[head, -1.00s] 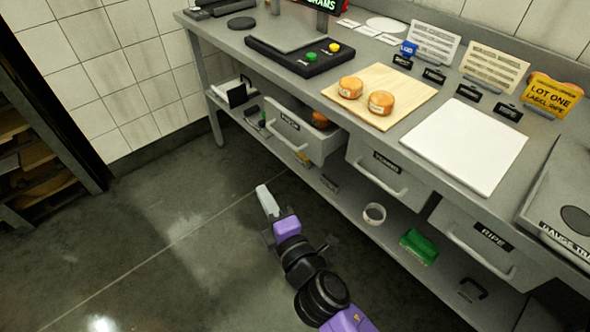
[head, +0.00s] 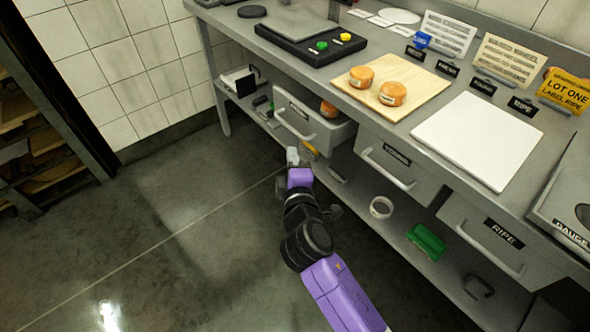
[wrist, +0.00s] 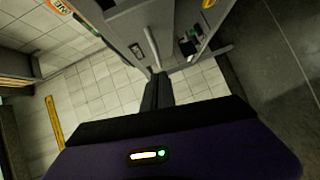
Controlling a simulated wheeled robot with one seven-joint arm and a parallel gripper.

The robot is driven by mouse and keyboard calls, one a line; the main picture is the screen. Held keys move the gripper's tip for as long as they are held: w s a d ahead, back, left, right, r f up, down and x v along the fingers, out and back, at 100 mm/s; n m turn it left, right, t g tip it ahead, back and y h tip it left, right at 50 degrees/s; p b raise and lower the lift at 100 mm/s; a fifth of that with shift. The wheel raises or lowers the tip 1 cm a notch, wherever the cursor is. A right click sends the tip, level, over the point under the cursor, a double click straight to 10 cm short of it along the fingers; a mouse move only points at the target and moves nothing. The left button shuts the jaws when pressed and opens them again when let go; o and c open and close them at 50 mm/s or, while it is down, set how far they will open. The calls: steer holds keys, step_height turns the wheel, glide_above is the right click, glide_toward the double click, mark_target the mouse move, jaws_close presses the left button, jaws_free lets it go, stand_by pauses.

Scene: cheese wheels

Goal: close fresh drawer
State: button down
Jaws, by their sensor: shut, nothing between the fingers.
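The fresh drawer (head: 312,125) is the leftmost one under the bench and stands pulled out. An orange cheese wheel (head: 328,109) lies inside it. Its front carries a small dark label, too small to read, and a bar handle (head: 292,126).
Two closed-looking drawers, a middle one (head: 395,170) and one marked RIPE (head: 490,240), are to the right. The lower shelf holds a white ring (head: 381,207) and a green object (head: 427,242). Two cheese wheels stand on a wooden board (head: 425,88). The floor at left is clear.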

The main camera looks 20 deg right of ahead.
mark_target(325, 138)
steer(key=shift+w+d+f, duration=0.25)
steer(key=shift+w+d, duration=0.5)
steer(key=shift+d, duration=0.2)
steer(key=shift+w+d+f, duration=0.25)
steer(key=shift+w+d, duration=0.5)
steer(key=shift+d, duration=0.15)
steer(key=d+p, duration=0.1)
steer(key=d, duration=0.1)
steer(key=w+d+p, duration=0.1)
steer(key=d+p, duration=0.1)
steer(key=w+d+p, duration=0.1)
steer(key=d+p, duration=0.1)
steer(key=d, duration=0.1)
steer(key=shift+w+r, duration=0.15)
steer(key=shift+r, duration=0.05)
steer(key=shift+w+d+f+p, duration=0.15)
steer(key=shift+d+p, duration=0.15)
steer(key=shift+d, duration=0.3)
